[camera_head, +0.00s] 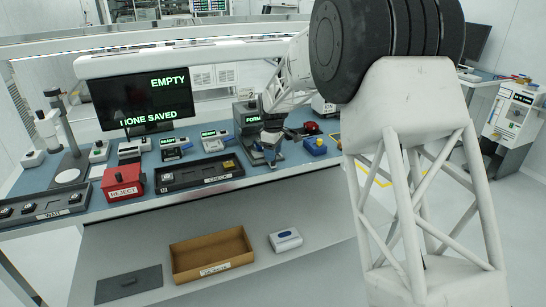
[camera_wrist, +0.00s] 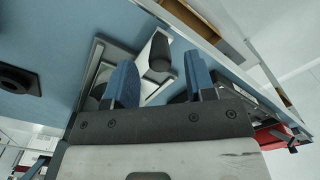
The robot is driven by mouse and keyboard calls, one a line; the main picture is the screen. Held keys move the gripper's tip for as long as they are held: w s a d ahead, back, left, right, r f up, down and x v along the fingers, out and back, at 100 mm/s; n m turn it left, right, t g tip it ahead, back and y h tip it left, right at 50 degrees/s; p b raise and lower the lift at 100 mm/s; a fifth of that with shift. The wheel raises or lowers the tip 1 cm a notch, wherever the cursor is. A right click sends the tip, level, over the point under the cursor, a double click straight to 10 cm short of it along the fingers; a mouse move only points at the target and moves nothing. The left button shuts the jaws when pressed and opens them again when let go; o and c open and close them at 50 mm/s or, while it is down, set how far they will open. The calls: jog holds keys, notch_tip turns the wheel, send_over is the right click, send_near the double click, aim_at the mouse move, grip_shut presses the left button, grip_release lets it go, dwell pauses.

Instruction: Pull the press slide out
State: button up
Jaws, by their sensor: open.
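A dark round handle (camera_wrist: 160,52) on a light grey part, seemingly the press slide, shows beyond and between the fingertips. I cannot tell whether either finger touches it.
A CHECK tray (camera_head: 222,178) and a red REJECT box (camera_head: 123,182) stand left of the gripper. An open brown bin (camera_head: 212,256) sits below the bench's front edge.

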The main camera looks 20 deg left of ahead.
jog(key=shift+r, duration=2.7)
